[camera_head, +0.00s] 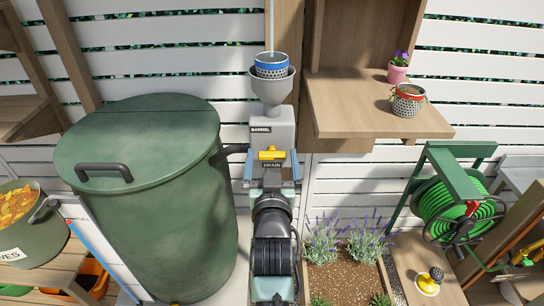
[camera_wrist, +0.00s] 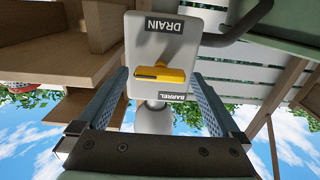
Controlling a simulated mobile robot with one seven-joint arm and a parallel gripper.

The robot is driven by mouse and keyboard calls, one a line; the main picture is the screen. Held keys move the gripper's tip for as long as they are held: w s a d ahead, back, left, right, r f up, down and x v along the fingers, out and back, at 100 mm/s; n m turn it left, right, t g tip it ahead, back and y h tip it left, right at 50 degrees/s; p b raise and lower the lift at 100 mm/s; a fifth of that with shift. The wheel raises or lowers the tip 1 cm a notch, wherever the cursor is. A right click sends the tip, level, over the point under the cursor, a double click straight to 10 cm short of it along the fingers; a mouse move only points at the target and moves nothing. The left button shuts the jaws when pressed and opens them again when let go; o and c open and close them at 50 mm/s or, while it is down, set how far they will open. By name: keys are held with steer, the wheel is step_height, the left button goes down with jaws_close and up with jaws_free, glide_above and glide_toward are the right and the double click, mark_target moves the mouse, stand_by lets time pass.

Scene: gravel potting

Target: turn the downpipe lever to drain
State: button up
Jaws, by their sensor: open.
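The yellow lever (camera_head: 270,154) sits on the front of a grey diverter box (camera_head: 283,122) on the downpipe. The box has a BARREL label (camera_head: 261,129) above the lever and a DRAIN label (camera_head: 271,166) below it. In the wrist view, which is upside down, the lever (camera_wrist: 161,75) lies roughly level between the DRAIN label (camera_wrist: 165,24) and the BARREL label (camera_wrist: 179,97). My gripper (camera_wrist: 160,82) is open and empty in front of the box, with one finger on each side of the lever. I cannot tell whether either finger touches it.
A large green barrel (camera_head: 150,190) stands close on the left, joined to the box by a dark pipe (camera_head: 232,150). A wooden shelf (camera_head: 375,110) juts out at right. Lavender (camera_head: 322,240) grows below.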

steer(key=c, duration=1.3)
steer(key=shift+m, duration=0.4)
steer(key=m+b, duration=0.1)
steer(key=m, duration=0.1)
steer(key=shift+f+m+b, duration=0.1)
steer(key=shift+m+b, duration=0.25)
steer(key=shift+m, duration=0.05)
steer(key=m+b, duration=0.1)
steer(key=m, duration=0.4)
steer(key=shift+d, duration=0.15)
steer(key=m, duration=0.5)
steer(key=shift+d+f+m+p, duration=0.15)
steer(key=shift+m+p, duration=0.3)
steer(key=shift+m, duration=1.75)
